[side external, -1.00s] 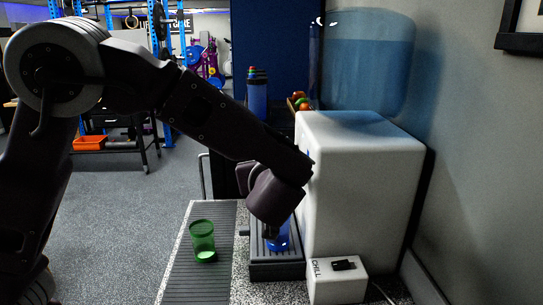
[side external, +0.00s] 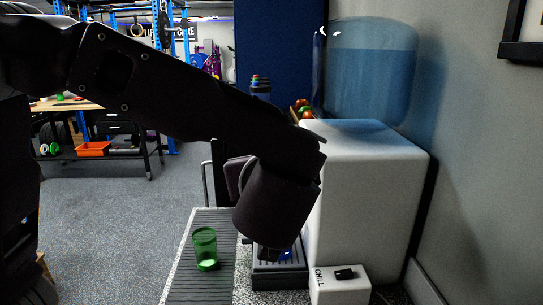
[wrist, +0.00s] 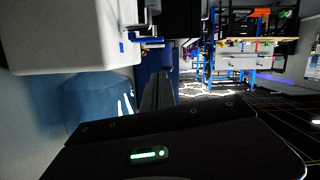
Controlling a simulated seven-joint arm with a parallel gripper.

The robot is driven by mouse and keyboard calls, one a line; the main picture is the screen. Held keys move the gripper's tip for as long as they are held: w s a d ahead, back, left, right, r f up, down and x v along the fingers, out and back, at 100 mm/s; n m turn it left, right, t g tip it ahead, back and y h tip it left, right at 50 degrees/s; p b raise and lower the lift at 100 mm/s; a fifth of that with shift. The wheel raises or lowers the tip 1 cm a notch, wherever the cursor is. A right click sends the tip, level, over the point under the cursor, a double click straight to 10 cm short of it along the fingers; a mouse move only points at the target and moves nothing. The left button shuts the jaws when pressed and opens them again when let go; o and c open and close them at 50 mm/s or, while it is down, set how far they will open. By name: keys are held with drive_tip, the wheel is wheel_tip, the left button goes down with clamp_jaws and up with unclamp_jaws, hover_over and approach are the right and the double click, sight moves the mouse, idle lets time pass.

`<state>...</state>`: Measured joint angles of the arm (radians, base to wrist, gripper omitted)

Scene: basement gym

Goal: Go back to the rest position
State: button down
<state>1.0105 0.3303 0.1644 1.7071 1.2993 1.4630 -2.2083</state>
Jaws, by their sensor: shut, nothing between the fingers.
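My gripper (side external: 268,253) points down over the dark drip tray (side external: 279,278) in front of the white water dispenser (side external: 372,195). Its fingers are small, dark and partly hidden by my wrist. They appear shut and empty. A bit of a blue thing (side external: 286,254) shows just right of the fingertips on the tray, mostly hidden behind my wrist. A translucent green cup (side external: 205,249) stands upright on the ribbed grey mat, left of the gripper and apart from it. In the wrist view the dispenser (wrist: 70,38) fills the upper left, close by.
The ribbed mat (side external: 190,285) is clear around the green cup. A white "CHILL" box (side external: 340,290) stands at the dispenser's foot. The large blue water bottle (side external: 370,70) and a wall close off the right side. Open floor (side external: 110,220) lies to the left.

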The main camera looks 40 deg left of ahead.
drive_tip(key=shift+s, duration=0.1)
idle(0.4)
drive_tip(key=s+a+f+m+g+h, duration=0.3)
drive_tip(key=s+a+f+g, duration=0.25)
drive_tip(key=s+a, duration=0.5)
drive_tip(key=s+d+f+m+h, duration=0.1)
drive_tip(key=s+m+h, duration=0.2)
drive_tip(key=s, duration=0.3)
drive_tip(key=s+d+f+m+h, duration=0.2)
drive_tip(key=s+m+h, duration=0.2)
drive_tip(key=s, duration=0.2)
drive_tip(key=shift+s+d+f+m, duration=0.2)
drive_tip(key=shift+s+f+m, duration=0.05)
drive_tip(key=shift+f+m, duration=0.05)
